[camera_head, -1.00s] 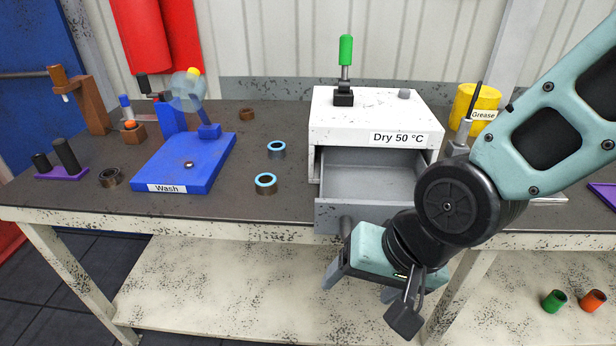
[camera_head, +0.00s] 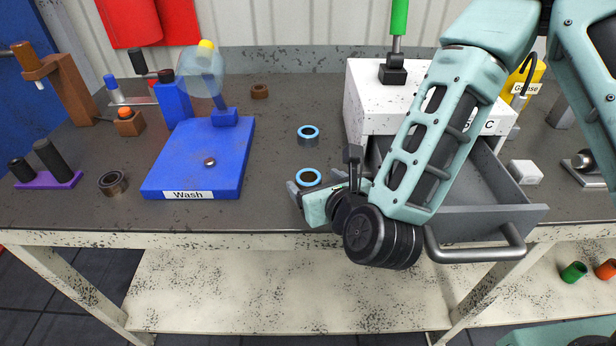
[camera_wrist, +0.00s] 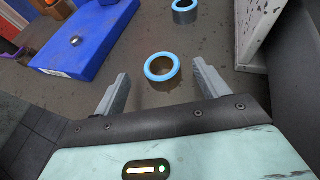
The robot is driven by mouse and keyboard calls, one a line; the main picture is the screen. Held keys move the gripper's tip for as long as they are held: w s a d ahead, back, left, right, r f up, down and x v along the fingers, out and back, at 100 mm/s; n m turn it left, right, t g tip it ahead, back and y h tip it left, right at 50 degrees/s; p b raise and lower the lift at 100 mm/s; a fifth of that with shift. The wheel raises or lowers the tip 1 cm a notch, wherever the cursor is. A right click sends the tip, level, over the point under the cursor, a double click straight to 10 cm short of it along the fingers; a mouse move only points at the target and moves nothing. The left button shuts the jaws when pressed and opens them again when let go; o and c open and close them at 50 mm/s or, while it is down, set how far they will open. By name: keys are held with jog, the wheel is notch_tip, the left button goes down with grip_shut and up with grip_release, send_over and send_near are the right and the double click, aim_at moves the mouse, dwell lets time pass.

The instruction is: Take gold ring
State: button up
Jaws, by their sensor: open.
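A ring with a light blue top rim and a brownish-gold body (camera_wrist: 150,75) stands on the bench. It also shows in the head view (camera_head: 308,170), partly hidden behind my gripper. My gripper (camera_wrist: 160,75) is open and empty, with the ring just ahead between its fingers, not gripped. A second blue-rimmed ring (camera_head: 308,133) with a greyer body stands farther back. It shows at the top of the wrist view (camera_wrist: 185,8).
A dark ring (camera_head: 113,183) and a brown ring (camera_head: 260,91) stand on the bench. The white Dry 50 °C box (camera_head: 385,110) has its drawer (camera_head: 490,222) pulled out on the right.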

aim_at(309, 178)
jog(key=p+x, duration=0.1)
jog(key=x, duration=0.5)
jog(key=shift+w+f, duration=0.1)
jog(key=shift+f, duration=0.2)
jog(key=c, duration=1.2)
